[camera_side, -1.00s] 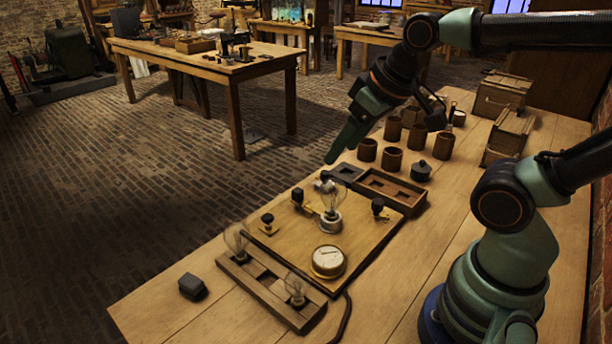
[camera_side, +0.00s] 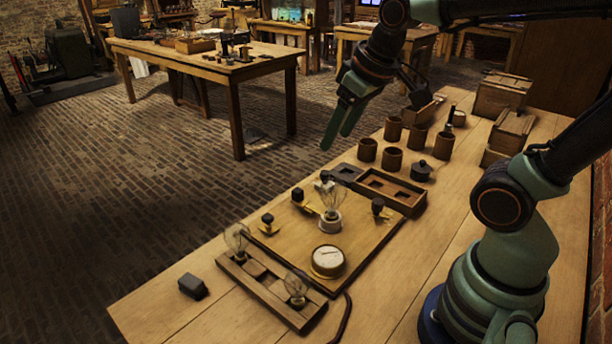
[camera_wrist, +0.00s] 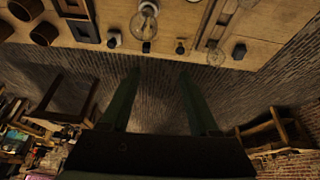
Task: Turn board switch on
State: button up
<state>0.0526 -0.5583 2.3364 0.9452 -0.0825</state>
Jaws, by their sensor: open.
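The wooden board (camera_side: 290,240) lies on the workbench. It carries a glass bulb (camera_side: 332,200) in a white socket, a round brass-rimmed gauge (camera_side: 328,261) and several black knobs on brass strips. The knobs include one at the left (camera_side: 267,218), one near the back (camera_side: 297,194) and one at the right (camera_side: 377,205). I cannot tell which of them is the switch. My gripper (camera_side: 336,140) is open and empty, raised above and behind the board's far edge. In the wrist view the two fingers (camera_wrist: 159,78) are apart, with the board's bulb (camera_wrist: 145,22) beyond them.
A wooden rack with bulbs (camera_side: 270,290) stands in front of the board, beside a small dark block (camera_side: 193,286). A compartment tray (camera_side: 392,190), several brown jars (camera_side: 391,159) and crates (camera_side: 500,95) stand behind and to the right. Bare bench lies at the right.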

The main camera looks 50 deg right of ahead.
jog(key=w+d+f+g, duration=0.2)
jog(key=w+d+g, duration=0.1)
jog(key=w+d, duration=0.5)
jog(key=n+g, duration=0.2)
send_near(325, 172)
notch_tip(325, 172, down, 9)
jog(key=shift+s+r, duration=0.15)
grip_shut()
